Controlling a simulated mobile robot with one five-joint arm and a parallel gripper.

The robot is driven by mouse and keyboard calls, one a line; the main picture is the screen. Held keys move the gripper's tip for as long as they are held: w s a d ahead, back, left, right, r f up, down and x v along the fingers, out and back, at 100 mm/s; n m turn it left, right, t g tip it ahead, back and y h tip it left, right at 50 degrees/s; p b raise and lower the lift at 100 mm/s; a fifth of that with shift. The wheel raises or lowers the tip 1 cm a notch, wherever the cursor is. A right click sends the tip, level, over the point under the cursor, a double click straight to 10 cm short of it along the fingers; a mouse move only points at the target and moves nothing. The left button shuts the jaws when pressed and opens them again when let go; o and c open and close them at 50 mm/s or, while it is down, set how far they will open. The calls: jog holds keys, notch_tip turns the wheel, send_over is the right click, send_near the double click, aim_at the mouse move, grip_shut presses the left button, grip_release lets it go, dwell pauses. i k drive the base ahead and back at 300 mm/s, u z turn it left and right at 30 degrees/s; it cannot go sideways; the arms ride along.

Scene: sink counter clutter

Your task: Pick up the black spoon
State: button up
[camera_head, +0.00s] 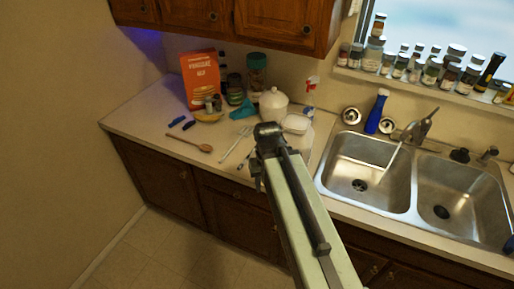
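My arm reaches up from the bottom of the head view, and its end with my gripper (268,130) is over the counter near the white lidded pot. The fingers are too small and foreshortened to tell if they are open or shut. I cannot clearly make out a black spoon. A thin dark-tipped utensil (243,162) lies on the counter just left of my arm, partly hidden by it, and may be the spoon. A wooden spoon (190,143) and a thin pale utensil (234,146) lie farther left.
A red-orange box (201,78), jars (257,70), a white pot (273,103) and a spray bottle (311,95) stand at the back. Small blue items (177,120) lie left. A double sink (368,168) is right, with a blue bottle (377,110) behind it. Cabinets (285,22) hang above.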

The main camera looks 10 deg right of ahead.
aim_at(246, 159)
jog(key=i, duration=0.5)
jog(key=u, duration=2.2)
